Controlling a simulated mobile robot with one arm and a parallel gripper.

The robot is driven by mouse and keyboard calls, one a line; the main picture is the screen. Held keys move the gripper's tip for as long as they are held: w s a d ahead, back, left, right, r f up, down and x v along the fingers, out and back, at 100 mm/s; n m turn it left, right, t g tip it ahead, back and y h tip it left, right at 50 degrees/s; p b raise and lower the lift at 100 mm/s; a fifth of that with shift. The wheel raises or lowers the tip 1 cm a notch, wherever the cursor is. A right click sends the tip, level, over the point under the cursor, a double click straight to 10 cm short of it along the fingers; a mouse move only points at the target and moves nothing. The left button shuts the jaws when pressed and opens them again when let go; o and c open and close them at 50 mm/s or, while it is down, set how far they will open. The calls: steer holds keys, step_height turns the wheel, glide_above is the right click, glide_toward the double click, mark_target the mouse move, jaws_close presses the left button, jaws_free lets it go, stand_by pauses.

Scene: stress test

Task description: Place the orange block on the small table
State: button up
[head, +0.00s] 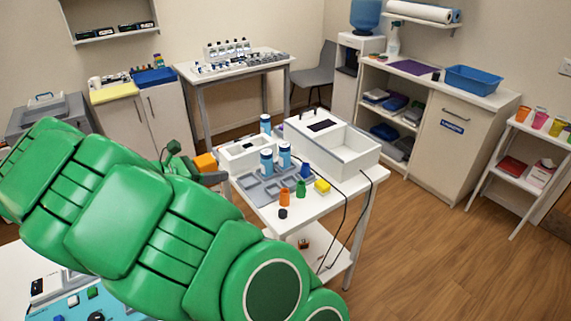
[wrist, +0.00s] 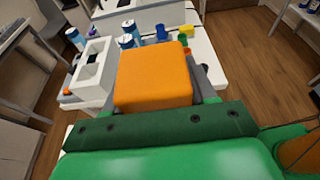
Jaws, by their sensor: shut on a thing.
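The orange block (head: 205,162) is held at the end of my green arm in the head view. It fills the middle of the wrist view (wrist: 153,77). My gripper (head: 190,170) is shut on it, its fingers largely hidden behind the block and the wrist. The block appears in front of the left edge of a small white table (head: 345,192); its height above the tabletop is hard to tell. The table also shows behind the block in the wrist view (wrist: 207,60).
The table carries a white box (head: 350,155), a grey tray (head: 262,196), blue-and-white canisters (head: 267,162), a yellow block (head: 322,187) and small coloured bottles. Cables hang over its right side. Wooden floor (head: 440,240) is free to the right. A shelved cabinet (head: 460,140) stands behind.

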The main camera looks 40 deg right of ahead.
step_height(320, 180, up, 16)
steer(key=w+d+r+n+t+y, duration=0.15)
steer(key=w+d+n+t, duration=0.35)
steer(key=d, duration=0.9)
steer(key=w+d+f+n+t+y, duration=0.1)
steer(key=w+d+n+t+y, duration=0.35)
steer(key=d, duration=1.05)
steer(key=s+d+n+t+y, duration=0.2)
steer(key=d+n+t, duration=0.15)
steer(key=d, duration=0.45)
steer(key=s+d+n+t+y, duration=0.25)
steer(key=s+n+y, duration=0.35)
steer(key=s, duration=1)
step_height(320, 180, down, 11)
steer(key=m, duration=0.1)
steer(key=w+d+f, duration=1)
steer(key=f, duration=0.3)
steer(key=shift+g+y, duration=0.3)
steer(key=shift+g, duration=0.15)
